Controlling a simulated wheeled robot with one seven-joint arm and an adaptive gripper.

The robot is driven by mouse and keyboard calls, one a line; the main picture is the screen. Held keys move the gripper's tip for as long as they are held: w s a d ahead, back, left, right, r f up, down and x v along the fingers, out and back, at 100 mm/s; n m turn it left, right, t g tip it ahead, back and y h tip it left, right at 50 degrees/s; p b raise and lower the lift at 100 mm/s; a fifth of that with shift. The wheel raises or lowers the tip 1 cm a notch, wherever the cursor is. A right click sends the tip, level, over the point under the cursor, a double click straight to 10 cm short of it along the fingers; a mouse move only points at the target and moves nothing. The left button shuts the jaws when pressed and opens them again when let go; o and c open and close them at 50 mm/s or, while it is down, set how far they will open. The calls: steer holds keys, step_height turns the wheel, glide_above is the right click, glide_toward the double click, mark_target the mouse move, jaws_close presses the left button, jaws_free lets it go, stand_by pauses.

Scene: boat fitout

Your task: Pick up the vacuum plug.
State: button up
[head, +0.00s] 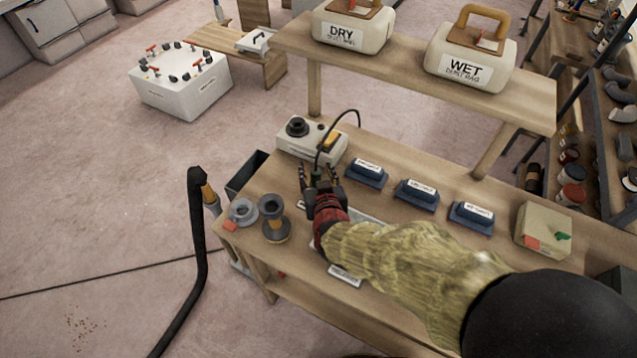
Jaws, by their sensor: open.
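My gripper (317,175) is open over the left part of the wooden bench, with its fingers pointing toward the white box with a dark round fitting. A thin black cable (343,112) arcs up from between or just behind the fingers and bends down toward the right of that box. I cannot make out the vacuum plug itself; the gripper may hide it at the cable's lower end. No contact between the fingers and a plug can be told.
The white box (302,145) has an orange part on top. Several dark blue blocks (416,195) with labels stand right of the gripper. Grey and dark fittings (274,222) stand at the left corner. A shelf (410,70) with DRY and WET containers overhangs the back. A black hose (197,250) rises at left.

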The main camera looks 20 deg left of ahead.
steer(key=b+x, duration=0.1)
steer(key=x, duration=0.1)
steer(key=b+x, duration=0.1)
steer(key=x, duration=0.1)
steer(key=shift+w+a+f, duration=0.1)
steer(key=shift+f, duration=0.4)
steer(key=shift+w+a, duration=0.15)
steer(key=shift+w, duration=0.05)
jaws_close()
